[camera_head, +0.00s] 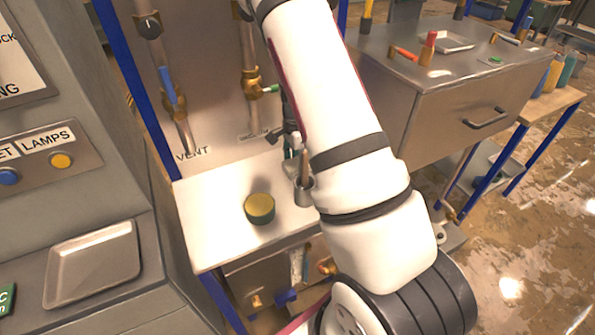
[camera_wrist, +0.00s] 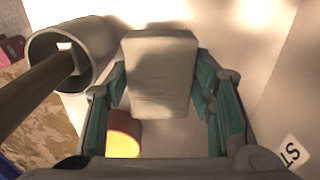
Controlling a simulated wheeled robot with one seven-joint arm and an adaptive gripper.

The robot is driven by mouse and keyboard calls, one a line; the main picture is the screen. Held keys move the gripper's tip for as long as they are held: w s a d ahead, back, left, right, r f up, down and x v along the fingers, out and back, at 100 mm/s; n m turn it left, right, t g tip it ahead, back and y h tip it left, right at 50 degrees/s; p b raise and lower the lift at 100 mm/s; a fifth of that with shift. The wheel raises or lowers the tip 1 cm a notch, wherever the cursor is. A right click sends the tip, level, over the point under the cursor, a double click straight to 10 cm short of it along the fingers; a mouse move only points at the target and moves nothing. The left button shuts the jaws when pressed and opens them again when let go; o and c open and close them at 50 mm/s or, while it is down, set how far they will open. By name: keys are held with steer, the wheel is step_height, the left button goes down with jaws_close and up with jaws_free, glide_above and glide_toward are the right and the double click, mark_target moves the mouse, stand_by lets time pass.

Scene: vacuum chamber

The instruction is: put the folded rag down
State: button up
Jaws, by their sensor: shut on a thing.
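The folded rag (camera_wrist: 160,92) is a pale grey, thick rectangular pad in the wrist view. My gripper (camera_wrist: 160,70) is shut on it, with a green-padded finger on each side. The white bench top (camera_head: 215,222) lies beneath; I cannot tell whether the rag touches it. In the head view my white arm hides the rag, and only a small part of my gripper shows at the arm's left edge, over the back of the bench.
A metal cup (camera_head: 304,193) with a wooden handle in it stands close to the rag, at upper left in the wrist view (camera_wrist: 98,40). A round yellow-topped tin or sponge (camera_head: 259,207) is nearby. The bench's left part is clear. Pipes and valves (camera_head: 250,82) line the back.

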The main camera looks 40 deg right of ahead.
mark_target(297, 171)
steer(key=shift+f+p, duration=0.3)
steer(key=shift+f, duration=1.65)
steer(key=o, duration=0.8)
steer(key=shift+c, duration=0.2)
